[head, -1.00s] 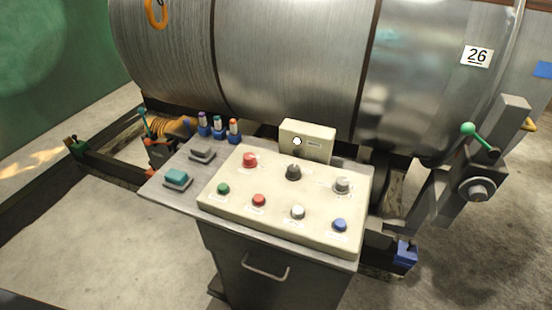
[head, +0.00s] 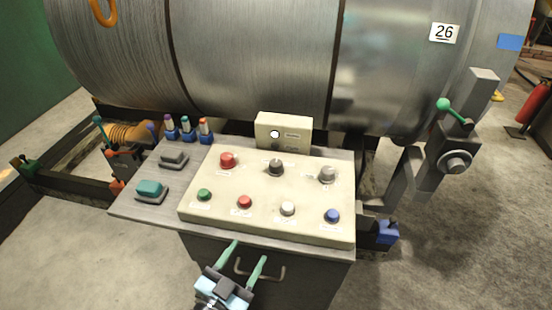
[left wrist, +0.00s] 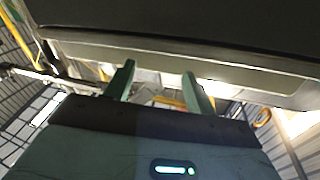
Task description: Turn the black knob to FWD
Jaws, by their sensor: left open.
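The black knob (head: 276,167) stands in the top row of the cream control panel (head: 205,219), between a red button (head: 228,160) and a grey knob (head: 327,175). Its label is too small to read. My left gripper (head: 249,252) is open and empty in front of the cabinet, below the panel's front edge and near the drawer handle. In the left wrist view its two green fingers (left wrist: 160,82) are apart with nothing between them. The knob does not show in that view. My right gripper is not in view.
Green (head: 204,195), red (head: 245,202), white (head: 288,208) and blue (head: 332,216) buttons line the panel's front row. A small cream box (head: 296,128) stands behind the panel. A large metal drum (head: 240,60) fills the back. A lever with a green ball (head: 443,104) stands at right.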

